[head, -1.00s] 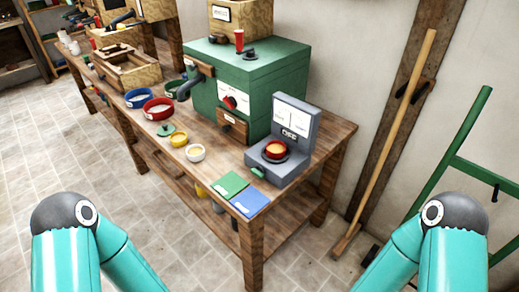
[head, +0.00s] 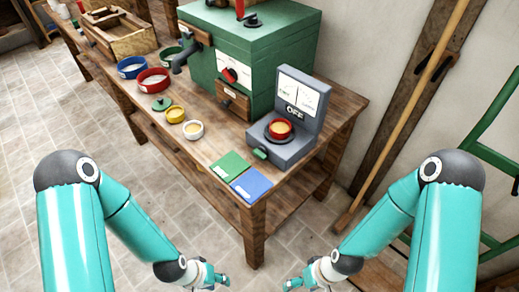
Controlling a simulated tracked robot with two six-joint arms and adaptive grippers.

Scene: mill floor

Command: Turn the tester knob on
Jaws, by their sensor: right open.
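The grey tester (head: 305,112) stands at the right end of the wooden bench, with a label reading OFF on its upright panel. A small green knob (head: 260,153) is on the tester's front left edge. A red bowl (head: 279,129) with orange-yellow contents sits on the tester's round plate. My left gripper (head: 217,280) is at the bottom of the head view, in front of the bench and away from the tester; its finger gap is too small to tell. My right gripper (head: 293,284) is open, also low in front of the bench, touching nothing.
The green mill (head: 255,65) with a red knob (head: 230,75) stands behind and left of the tester. Green and blue cards (head: 251,185) lie on the front right of the bench (head: 200,155). Several bowls stand further left. A broom handle (head: 430,80) leans at the right.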

